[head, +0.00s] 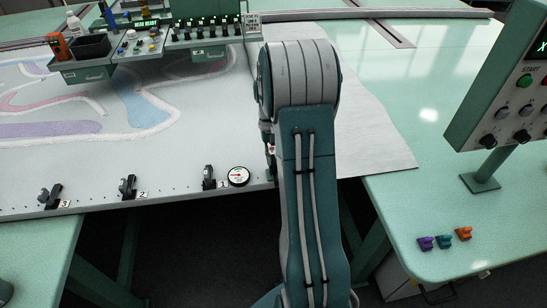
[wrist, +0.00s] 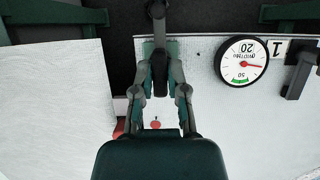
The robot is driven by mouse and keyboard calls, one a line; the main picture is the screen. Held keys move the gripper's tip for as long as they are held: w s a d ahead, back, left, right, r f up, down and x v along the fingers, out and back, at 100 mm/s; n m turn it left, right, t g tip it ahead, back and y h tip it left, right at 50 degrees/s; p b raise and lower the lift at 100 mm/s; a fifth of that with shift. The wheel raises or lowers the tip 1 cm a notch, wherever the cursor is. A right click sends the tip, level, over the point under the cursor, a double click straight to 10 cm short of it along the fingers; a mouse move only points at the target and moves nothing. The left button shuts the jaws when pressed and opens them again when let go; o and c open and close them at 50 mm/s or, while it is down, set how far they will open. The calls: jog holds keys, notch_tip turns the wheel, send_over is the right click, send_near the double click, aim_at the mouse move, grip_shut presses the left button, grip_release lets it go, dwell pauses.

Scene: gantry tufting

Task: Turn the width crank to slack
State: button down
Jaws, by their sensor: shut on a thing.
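In the wrist view my gripper (wrist: 160,75) is shut on a dark upright handle, which I take to be the width crank (wrist: 158,12). Its fingers stand on both sides of the handle, and the crank's base is mostly hidden. A round white gauge (wrist: 243,61) with a red needle and a green band is right of the crank; its lettering is upside down there. It also shows in the head view (head: 238,177), at the front edge of the cloth. In the head view my arm covers the crank and most of the gripper.
Black clamps numbered 1 (head: 209,178), 2 (head: 127,187) and 3 (head: 50,196) line the front edge left of the gauge. A control box (head: 510,100) stands at right. Small coloured pieces (head: 445,240) lie on the green table (head: 480,205). A tray and switch panel (head: 210,35) stand behind.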

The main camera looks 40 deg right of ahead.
jog(key=shift+w, duration=0.15)
jog(key=c, duration=0.7)
grip_release()
jog(key=shift+o, duration=0.2)
jog(key=v, duration=1.2)
